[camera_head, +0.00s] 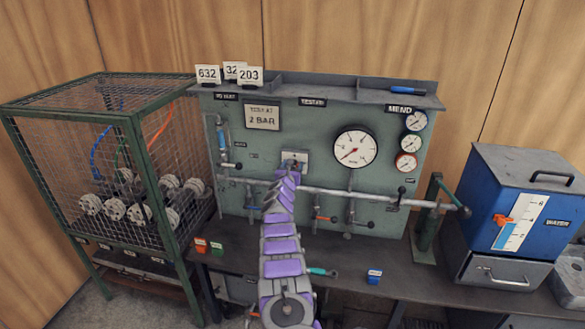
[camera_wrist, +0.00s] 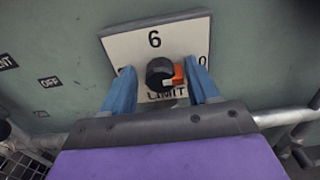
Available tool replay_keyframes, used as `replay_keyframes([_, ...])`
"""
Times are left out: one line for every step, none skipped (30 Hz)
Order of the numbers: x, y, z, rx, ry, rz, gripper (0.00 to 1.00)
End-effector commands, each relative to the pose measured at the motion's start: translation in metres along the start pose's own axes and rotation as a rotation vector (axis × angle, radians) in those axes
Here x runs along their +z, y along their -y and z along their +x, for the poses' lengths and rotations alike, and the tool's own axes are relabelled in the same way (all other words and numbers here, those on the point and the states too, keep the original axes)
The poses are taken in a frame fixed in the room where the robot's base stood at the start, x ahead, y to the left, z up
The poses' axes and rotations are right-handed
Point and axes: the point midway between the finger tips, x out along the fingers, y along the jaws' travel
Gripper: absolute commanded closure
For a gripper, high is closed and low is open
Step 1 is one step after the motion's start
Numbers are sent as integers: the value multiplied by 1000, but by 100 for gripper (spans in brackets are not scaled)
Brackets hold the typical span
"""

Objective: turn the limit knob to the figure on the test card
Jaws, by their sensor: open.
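The limit knob (camera_wrist: 158,73) is black with an orange mark (camera_wrist: 179,74) on its right side. It sits on a white plate (camera_wrist: 125,48) marked 6 at the top, 0 at the right and LIMIT below; the left figure is hidden behind a finger. My gripper (camera_wrist: 160,80) is open, its two blue fingers on either side of the knob with gaps. In the head view my gripper (camera_head: 291,168) is at the limit plate (camera_head: 295,156), covering the knob. The test card (camera_head: 262,117) on the green panel reads 2 BAR.
A large gauge (camera_head: 355,148) is right of the limit plate. A horizontal pipe (camera_head: 345,194) with valves runs below it. A mesh cage (camera_head: 95,165) stands left and a blue water box (camera_head: 530,205) right. Number tags (camera_head: 208,74) stand on the top shelf.

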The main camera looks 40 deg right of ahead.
Motion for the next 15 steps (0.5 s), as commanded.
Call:
replay_keyframes([0, 0, 0, 0, 0, 0, 40])
replay_keyframes([0, 0, 0, 0, 0, 0, 40])
replay_keyframes([0, 0, 0, 0, 0, 0, 40])
replay_keyframes([0, 0, 0, 0, 0, 0, 42])
replay_keyframes([0, 0, 0, 0, 0, 0, 45])
replay_keyframes([0, 0, 0, 0, 0, 0, 49])
replay_keyframes([0, 0, 0, 0, 0, 0, 52])
replay_keyframes([0, 0, 0, 0, 0, 0, 54])
replay_keyframes([0, 0, 0, 0, 0, 0, 58])
replay_keyframes([0, 0, 0, 0, 0, 0, 61])
replay_keyframes([0, 0, 0, 0, 0, 0, 64])
replay_keyframes([0, 0, 0, 0, 0, 0, 68])
replay_keyframes([0, 0, 0, 0, 0, 0, 71])
replay_keyframes([0, 0, 0, 0, 0, 0, 74])
replay_keyframes([0, 0, 0, 0, 0, 0, 77])
